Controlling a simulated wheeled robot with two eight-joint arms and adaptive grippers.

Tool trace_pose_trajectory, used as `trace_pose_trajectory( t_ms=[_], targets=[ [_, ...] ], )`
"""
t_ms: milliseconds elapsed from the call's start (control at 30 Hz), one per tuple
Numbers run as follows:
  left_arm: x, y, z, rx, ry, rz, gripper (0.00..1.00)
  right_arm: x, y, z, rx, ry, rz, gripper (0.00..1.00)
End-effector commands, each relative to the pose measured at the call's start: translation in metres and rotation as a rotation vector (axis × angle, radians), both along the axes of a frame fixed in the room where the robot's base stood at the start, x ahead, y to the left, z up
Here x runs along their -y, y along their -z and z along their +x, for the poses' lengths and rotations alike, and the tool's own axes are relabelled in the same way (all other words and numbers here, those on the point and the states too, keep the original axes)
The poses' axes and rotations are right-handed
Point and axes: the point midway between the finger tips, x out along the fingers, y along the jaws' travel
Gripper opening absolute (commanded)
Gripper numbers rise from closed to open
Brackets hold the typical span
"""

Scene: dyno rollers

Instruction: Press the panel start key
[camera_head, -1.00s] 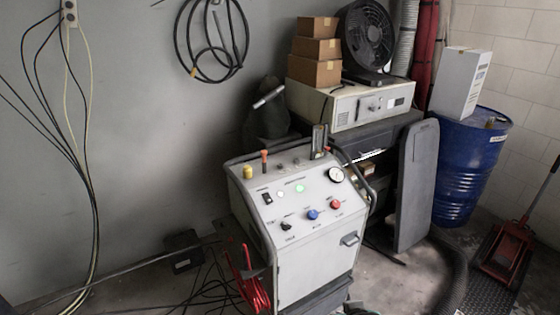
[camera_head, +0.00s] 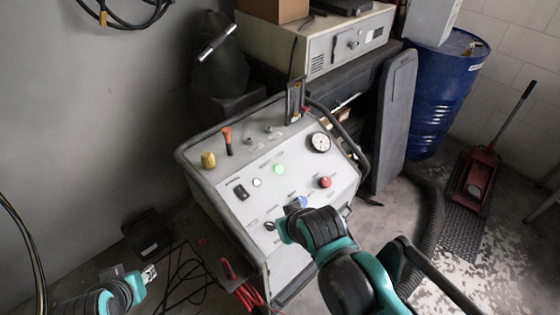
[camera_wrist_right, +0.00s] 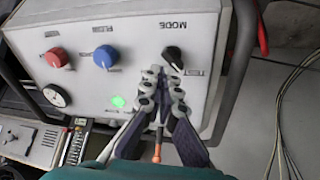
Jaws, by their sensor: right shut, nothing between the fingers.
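The panel (camera_head: 228,172) is the sloped top of a light grey cabinet. It carries a lit green button (camera_head: 279,169), a small white button (camera_head: 256,182) and a black rocker switch (camera_head: 240,191). I cannot read which is marked start. My right gripper (camera_head: 284,231) is shut and empty over the panel's lower part, near the black mode knob. In the right wrist view my fingertips (camera_wrist_right: 165,74) are beside the mode knob (camera_wrist_right: 173,54), and the green light (camera_wrist_right: 118,101) shows to their left. The gripper hides the white button and rocker there. My left gripper (camera_head: 148,273) is at lower left, away from the panel.
A blue knob (camera_head: 298,202), partly covered by my right gripper, a red knob (camera_head: 325,182) and a gauge (camera_head: 320,142) are on the panel. A dark tubular rail (camera_head: 196,146) edges the cabinet.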

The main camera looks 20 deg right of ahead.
Motion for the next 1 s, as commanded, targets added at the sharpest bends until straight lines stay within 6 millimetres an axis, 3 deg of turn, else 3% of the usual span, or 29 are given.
trace_pose_trajectory(
  t_ms=[133, 233, 500, 700, 833, 1000],
  targets=[
    [0.000, -0.005, 0.000, 0.000, 0.000, 0.000, 0.40, 0.001, -0.005, 0.002, -0.004, 0.015, 0.011, 0.00],
    [0.000, -0.024, 0.000, 0.000, 0.000, 0.000, 0.40, 0.006, -0.023, 0.010, -0.020, 0.087, 0.065, 0.00],
    [0.000, -0.123, 0.000, 0.000, 0.000, 0.000, 0.40, 0.046, -0.103, 0.061, -0.125, 0.556, 0.421, 0.00],
    [0.000, -0.177, 0.000, 0.000, 0.000, 0.000, 0.40, 0.080, -0.131, 0.091, -0.191, 0.865, 0.661, 0.00],
    [0.000, -0.192, 0.000, 0.000, 0.000, 0.000, 0.40, 0.093, -0.136, 0.100, -0.215, 0.976, 0.750, 0.00],
    [0.000, -0.194, 0.000, 0.000, 0.000, 0.000, 0.40, 0.097, -0.133, 0.102, -0.226, 1.019, 0.784, 0.00]
  ],
)
